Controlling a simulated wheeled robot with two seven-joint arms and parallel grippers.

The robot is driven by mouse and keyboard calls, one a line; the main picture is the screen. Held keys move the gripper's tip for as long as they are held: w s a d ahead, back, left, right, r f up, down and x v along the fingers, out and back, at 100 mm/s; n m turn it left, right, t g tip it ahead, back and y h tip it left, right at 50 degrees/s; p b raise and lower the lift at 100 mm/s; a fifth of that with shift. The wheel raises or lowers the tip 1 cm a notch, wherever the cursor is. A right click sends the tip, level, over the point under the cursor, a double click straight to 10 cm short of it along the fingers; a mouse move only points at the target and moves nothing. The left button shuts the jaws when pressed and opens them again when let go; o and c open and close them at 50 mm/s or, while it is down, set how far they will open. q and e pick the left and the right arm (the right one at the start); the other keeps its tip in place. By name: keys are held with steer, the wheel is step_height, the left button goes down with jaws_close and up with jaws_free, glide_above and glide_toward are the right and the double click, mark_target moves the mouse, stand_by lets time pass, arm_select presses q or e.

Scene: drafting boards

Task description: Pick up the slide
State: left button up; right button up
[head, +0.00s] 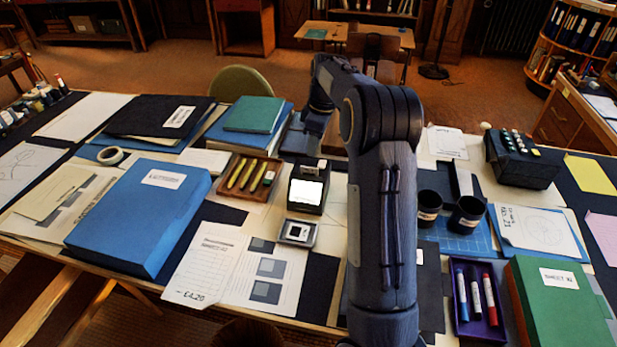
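A small white-framed slide with a dark centre (298,232) lies flat in a shallow grey tray (284,241) near the middle of the table. My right arm rises from the bottom edge, bends at the elbow and reaches toward the far side of the table. My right gripper (300,138) is dark, small and partly hidden beyond the arm, well behind the slide and apart from it. I cannot make out its fingers. My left gripper is not in view.
A black box with a lit white panel (307,192) stands just behind the slide's tray. A brown tray of yellow markers (232,188) and a large blue box (140,215) are to the left. Dark cups (467,216) and a purple pen tray (461,321) are to the right.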

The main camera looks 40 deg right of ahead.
mark_target(309, 174)
steer(key=shift+n, duration=0.4)
steer(key=f, duration=0.3)
steer(key=w+f, duration=0.1)
steer(key=f, duration=0.5)
steer(key=shift+w, duration=0.35)
jaws_close()
